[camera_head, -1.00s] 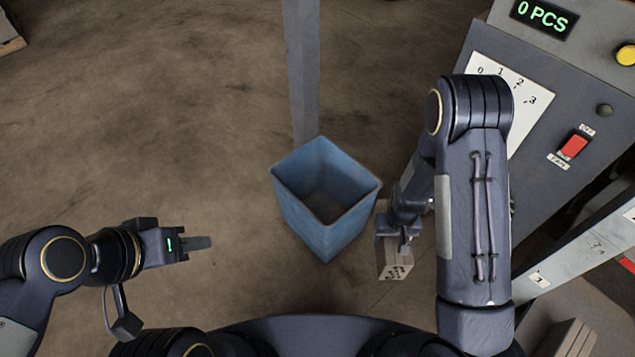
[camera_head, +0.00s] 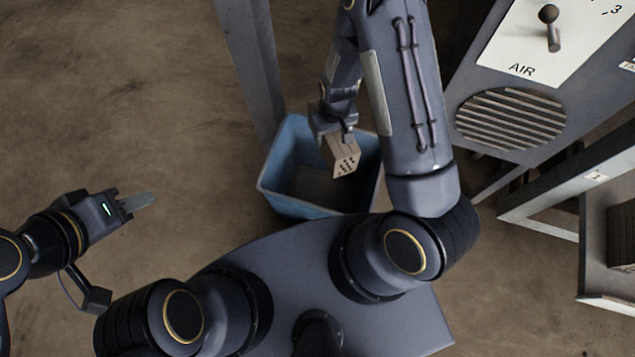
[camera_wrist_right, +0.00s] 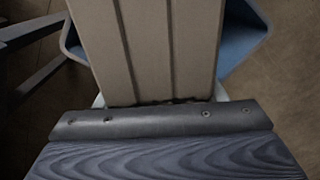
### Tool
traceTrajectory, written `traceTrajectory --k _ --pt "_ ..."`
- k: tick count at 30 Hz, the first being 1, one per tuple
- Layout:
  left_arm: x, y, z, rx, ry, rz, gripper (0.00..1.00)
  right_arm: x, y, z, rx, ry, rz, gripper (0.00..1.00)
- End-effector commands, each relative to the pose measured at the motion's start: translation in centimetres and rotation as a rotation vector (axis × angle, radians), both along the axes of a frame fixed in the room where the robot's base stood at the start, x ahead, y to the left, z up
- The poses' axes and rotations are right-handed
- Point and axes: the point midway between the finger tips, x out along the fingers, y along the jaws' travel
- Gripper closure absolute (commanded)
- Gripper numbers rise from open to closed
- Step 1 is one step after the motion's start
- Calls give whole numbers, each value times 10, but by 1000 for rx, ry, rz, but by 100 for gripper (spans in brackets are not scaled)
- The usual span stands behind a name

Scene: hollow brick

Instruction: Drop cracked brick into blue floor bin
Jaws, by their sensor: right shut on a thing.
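A pale hollow brick (camera_head: 342,157) with several holes in its end face is held by my right gripper (camera_head: 334,132). The brick is over the opening of the blue floor bin (camera_head: 297,205), whose inside looks empty where it shows. In the right wrist view the brick (camera_wrist_right: 150,45) fills the middle, with grooves along its side, and parts of the bin (camera_wrist_right: 240,38) show behind it. I cannot make out a crack.
A grey post (camera_head: 250,70) stands just behind the bin. A grey machine with a vent (camera_head: 512,118) and an AIR lever panel is at the right, with a pale metal frame (camera_head: 545,180) below it. The brown floor at the left is clear.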

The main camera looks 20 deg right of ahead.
Motion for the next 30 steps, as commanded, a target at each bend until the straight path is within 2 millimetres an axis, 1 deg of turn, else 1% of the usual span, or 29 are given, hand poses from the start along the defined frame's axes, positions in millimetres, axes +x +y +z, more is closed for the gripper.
traceTrajectory --k 1,9,12,15,18,26,30 --pt "0 0 -32 0 0 0 64 2 0 -26 3 -4 6 93" --pt "0 0 -106 0 0 0 64 8 -1 -76 1 -4 49 93" --pt "0 0 -128 0 0 0 64 9 -2 -90 -3 -5 64 93" --pt "0 0 -144 0 0 0 64 11 -4 -99 -8 -8 73 93" --pt "0 0 -155 0 -1 0 64 11 -5 -105 -12 -7 81 93" --pt "0 0 -163 0 -1 0 64 12 -6 -111 -16 -8 88 93" --pt "0 0 -170 0 -1 0 64 12 -6 -120 -16 -7 88 93"
